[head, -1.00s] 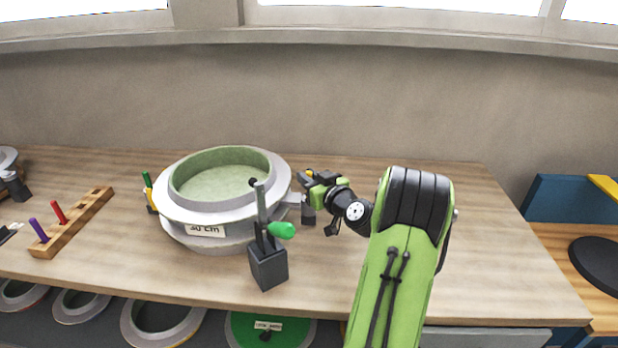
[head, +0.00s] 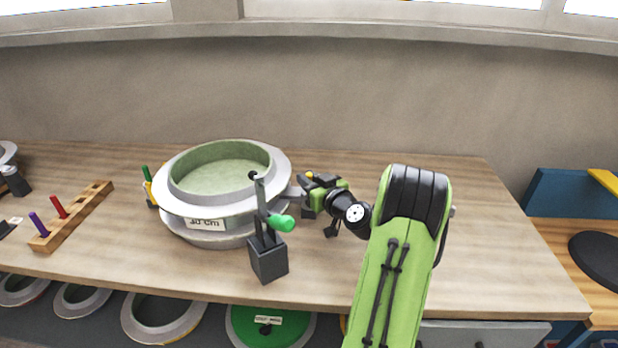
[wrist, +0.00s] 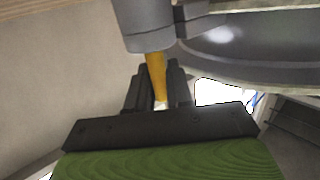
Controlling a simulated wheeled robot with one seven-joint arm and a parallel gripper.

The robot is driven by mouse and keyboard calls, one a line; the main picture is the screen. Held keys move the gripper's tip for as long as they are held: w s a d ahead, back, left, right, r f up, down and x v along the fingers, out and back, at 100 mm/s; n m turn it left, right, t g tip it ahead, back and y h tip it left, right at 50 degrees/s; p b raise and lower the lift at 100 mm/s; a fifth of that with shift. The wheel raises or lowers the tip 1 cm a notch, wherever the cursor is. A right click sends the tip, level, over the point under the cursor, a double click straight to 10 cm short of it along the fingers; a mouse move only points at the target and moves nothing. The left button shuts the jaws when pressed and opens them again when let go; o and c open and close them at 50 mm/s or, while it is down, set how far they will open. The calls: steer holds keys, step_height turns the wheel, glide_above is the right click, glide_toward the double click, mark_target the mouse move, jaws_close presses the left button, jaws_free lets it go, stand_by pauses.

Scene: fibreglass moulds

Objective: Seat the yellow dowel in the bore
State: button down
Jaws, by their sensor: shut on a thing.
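The yellow dowel (wrist: 156,75) is pinched between the fingers of my gripper (wrist: 158,92) in the wrist view. Its far end meets the open face of a grey cylindrical lug (wrist: 148,28), where the bore would be. I cannot tell how deep it sits, as the lug's rim hides that end. In the head view a small yellow tip (head: 309,175) shows at my gripper (head: 313,181), by the right side of the round grey mould (head: 222,228) with a pale green inside. The lug (head: 296,193) is partly hidden there by my gripper.
A dark clamp block (head: 268,260) with a green-handled lever stands before the mould. A wooden rack (head: 85,216) with purple and red dowels lies at left. The bench right of my arm is clear.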

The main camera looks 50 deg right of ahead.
steer(key=c, duration=0.9)
jaws_free()
steer(key=shift+c, duration=0.2)
steer(key=shift+s, duration=0.1)
steer(key=v, duration=1.5)
steer(key=shift+s, duration=0.3)
steer(key=shift+a, duration=0.1)
